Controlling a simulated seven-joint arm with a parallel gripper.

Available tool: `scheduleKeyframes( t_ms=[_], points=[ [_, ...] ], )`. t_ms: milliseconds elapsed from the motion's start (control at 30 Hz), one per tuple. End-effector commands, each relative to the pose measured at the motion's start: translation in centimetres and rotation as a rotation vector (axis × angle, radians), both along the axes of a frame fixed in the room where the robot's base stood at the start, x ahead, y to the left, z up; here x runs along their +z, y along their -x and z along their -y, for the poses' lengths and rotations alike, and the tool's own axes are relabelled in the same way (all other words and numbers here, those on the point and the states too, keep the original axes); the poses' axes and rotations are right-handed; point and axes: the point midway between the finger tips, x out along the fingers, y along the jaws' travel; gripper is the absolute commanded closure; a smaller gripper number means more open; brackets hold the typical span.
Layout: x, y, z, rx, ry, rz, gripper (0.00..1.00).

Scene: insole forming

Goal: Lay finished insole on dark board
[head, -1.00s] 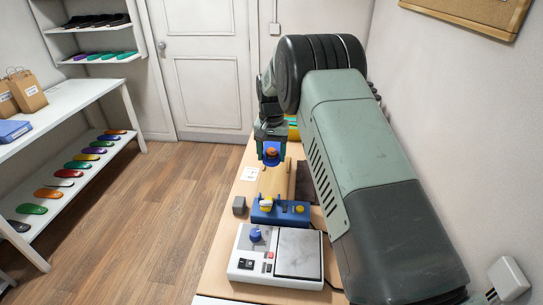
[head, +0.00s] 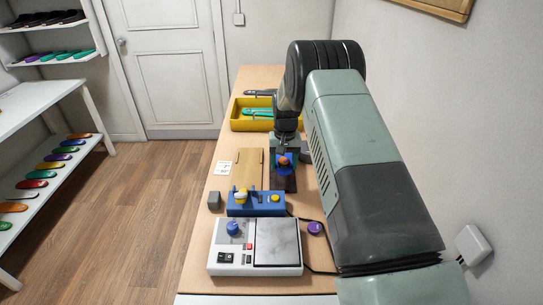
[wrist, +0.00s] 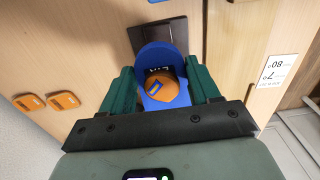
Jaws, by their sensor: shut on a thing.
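The blue insole (head: 283,169) is in my gripper (head: 285,159), with an orange rounded piece at its heel end. In the wrist view, the green fingers of my gripper (wrist: 163,82) close on both sides of the insole (wrist: 152,60), which carries partly hidden lettering. The dark board (head: 284,185) lies on the bench under and in front of the gripper. It also shows beyond the insole's rounded end in the wrist view (wrist: 165,33). The insole and gripper cover part of the board. I cannot tell whether the insole touches it.
Left of the dark board is a wooden board (head: 249,168) with a white card (head: 223,168) beside it. Nearer are a blue fixture (head: 240,209) and a white machine (head: 228,262). A yellow tray (head: 237,123) holding green insoles stands behind. The wall is close on the right.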

Motion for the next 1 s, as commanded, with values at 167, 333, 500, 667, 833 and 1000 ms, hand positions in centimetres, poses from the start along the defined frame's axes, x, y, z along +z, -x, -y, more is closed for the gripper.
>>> scheduleKeyframes(
  t_ms=[167,333,500,667,833,1000],
  points=[
    [-1.2,0.0,0.0,0.001,0.0,0.0,0.69],
    [-2.9,0.0,0.0,0.0,0.0,0.0,0.69],
    [-4.5,0.0,-0.1,0.0,0.0,0.0,0.69],
    [-5.4,0.0,-0.1,0.0,0.0,0.001,0.69],
    [-5.9,0.0,-0.1,0.0,0.0,0.001,0.69],
    [-6.0,0.0,-0.1,0.0,0.0,0.001,0.69]
  ],
)
